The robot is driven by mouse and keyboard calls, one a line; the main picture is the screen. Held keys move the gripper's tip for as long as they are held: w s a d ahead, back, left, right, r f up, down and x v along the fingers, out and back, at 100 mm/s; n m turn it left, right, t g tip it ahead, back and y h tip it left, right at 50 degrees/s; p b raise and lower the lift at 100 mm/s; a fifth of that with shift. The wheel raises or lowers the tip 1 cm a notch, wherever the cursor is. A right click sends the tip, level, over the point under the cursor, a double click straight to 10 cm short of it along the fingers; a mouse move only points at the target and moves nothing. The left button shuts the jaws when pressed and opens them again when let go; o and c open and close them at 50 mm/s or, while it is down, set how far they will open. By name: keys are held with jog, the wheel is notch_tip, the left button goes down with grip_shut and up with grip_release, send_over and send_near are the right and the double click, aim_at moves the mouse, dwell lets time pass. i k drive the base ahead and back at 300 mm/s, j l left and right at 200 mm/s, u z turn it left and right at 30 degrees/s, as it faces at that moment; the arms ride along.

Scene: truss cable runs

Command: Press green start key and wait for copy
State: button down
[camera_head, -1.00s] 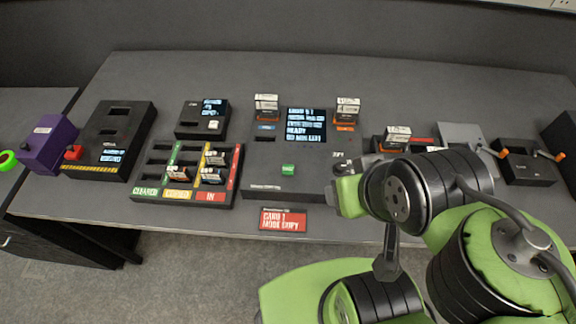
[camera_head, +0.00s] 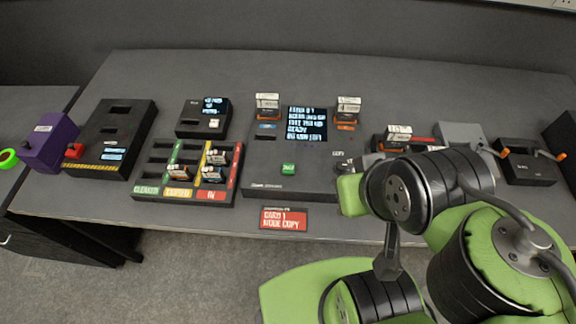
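The green start key (camera_head: 289,168) sits on the front part of a dark copy station (camera_head: 262,182). The station's lit screen (camera_head: 307,123) shows several lines, one of which reads READY. A white-labelled card stands in the left slot (camera_head: 267,104) and another in the right slot (camera_head: 348,108). My gripper (camera_head: 347,166) is at the station's right edge, to the right of the green key and apart from it. My own green and black wrist hides most of it, so I cannot tell whether its fingers are open or shut.
A sorting tray (camera_head: 187,172) with several cards stands to the left. A red sign (camera_head: 284,219) reading CARD 1 MODE COPY is at the table's front edge. A small device with a screen (camera_head: 203,118) stands behind the tray. Boxes with orange levers (camera_head: 525,162) are at right.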

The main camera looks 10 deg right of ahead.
aim_at(289, 168)
jog(key=j, duration=0.45)
jog(key=i+j, duration=0.15)
jog(key=j, duration=0.8)
